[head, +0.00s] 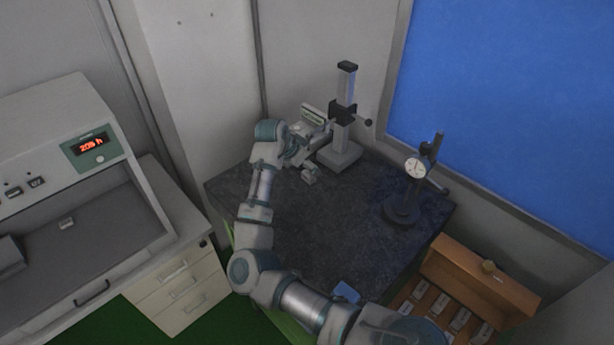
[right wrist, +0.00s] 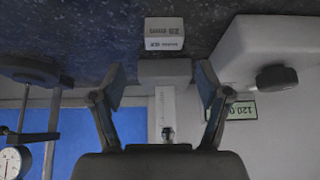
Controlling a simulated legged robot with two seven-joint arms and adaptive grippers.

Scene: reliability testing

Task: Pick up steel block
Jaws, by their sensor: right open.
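A small pale steel block (head: 309,175) sits on the dark stone table (head: 320,235) near the test stand. In the right wrist view the labelled block (right wrist: 165,32) lies on the table, just beyond my right fingertips and apart from them. My right gripper (right wrist: 162,76) is open, with its fingers spread to either side. A plain grey piece (right wrist: 165,71) shows between the fingertips; I cannot tell whether it is gripped or only behind them. In the head view my right gripper (head: 302,157) is near the stand, partly hidden by its own wrist. My left gripper is out of view.
The test stand (head: 342,153) rises close beside my right gripper. A dial gauge stand (head: 404,208) is at the table's right. An open wooden case (head: 484,279) holds several labelled blocks. An oven cabinet (head: 60,130) stands left. The table's middle is clear.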

